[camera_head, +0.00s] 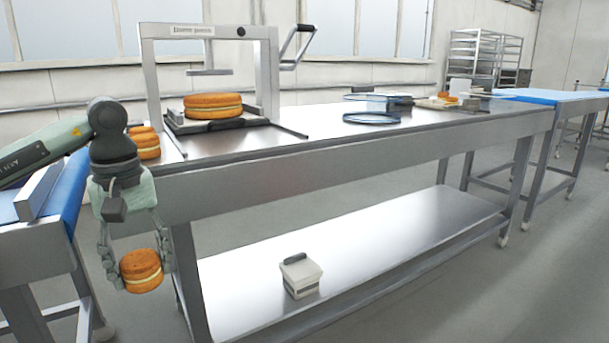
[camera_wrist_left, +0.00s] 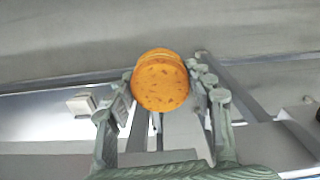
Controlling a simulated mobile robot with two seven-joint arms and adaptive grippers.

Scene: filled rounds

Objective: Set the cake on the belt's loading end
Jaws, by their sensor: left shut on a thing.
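A small round layered cake (camera_head: 141,271) with a pale filling is held between the fingers of my left gripper (camera_head: 137,268), in front of the steel table and below its top. The cake also shows in the left wrist view (camera_wrist_left: 160,82), orange-brown side toward the camera, with a finger on each side. A blue belt (camera_head: 68,200) with a metal side rail lies at the left edge of the head view, left of the gripper and partly hidden behind my arm. My right gripper does not show.
The steel table (camera_head: 330,153) holds a hand press (camera_head: 215,32) with a larger cake (camera_head: 212,105) under it and stacked small cakes (camera_head: 146,146) at its left end. Blue rings (camera_head: 371,118) lie farther right. A pale box (camera_head: 300,276) stands on the lower shelf.

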